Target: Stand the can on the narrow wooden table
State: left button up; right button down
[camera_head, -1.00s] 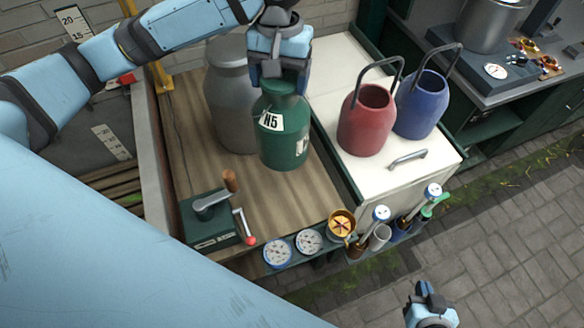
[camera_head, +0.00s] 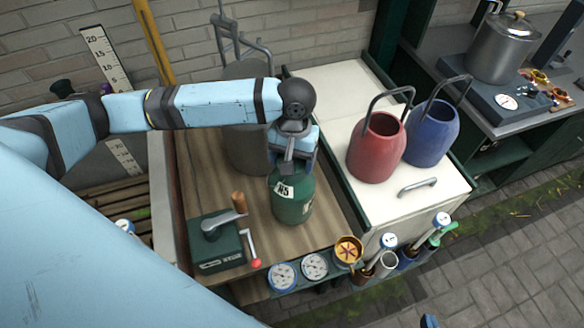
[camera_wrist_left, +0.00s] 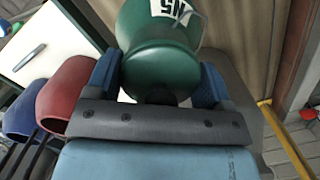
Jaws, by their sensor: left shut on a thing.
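The green can (camera_head: 292,200) with a white N5 label is in my left gripper (camera_head: 290,160), which is shut on its top. It is upright over the narrow wooden table (camera_head: 200,180), towards its front. I cannot tell whether its base touches the wood. In the left wrist view the can (camera_wrist_left: 160,50) sits between the two blue fingers (camera_wrist_left: 158,85). My right gripper (camera_head: 429,321) barely shows at the bottom edge of the head view; its fingers cannot be made out.
A tall grey churn (camera_head: 247,140) stands behind the can, partly hidden by my arm. A green crank box (camera_head: 215,245) is at the table's front left. Red (camera_head: 376,148) and blue (camera_head: 428,135) cans stand on the white cabinet to the right. Gauges (camera_head: 283,276) line the front edge.

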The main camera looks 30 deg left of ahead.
pick_arm(q)
notch_tip(320, 180, down, 4)
jog(key=shift+r, duration=0.1)
dwell(0.4)
jog(key=o, duration=1.9)
jog(key=shift+f, duration=0.2)
jog(key=shift+c, duration=0.2)
jog(key=r, duration=0.3)
jog(key=w+r, duration=0.1)
jog(key=r, duration=0.3)
jog(key=r+b, duration=0.1)
jog(key=r, duration=0.3)
jog(key=shift+w+a+r, duration=0.1)
jog(key=shift+w+r, duration=0.05)
jog(key=shift+r, duration=0.5)
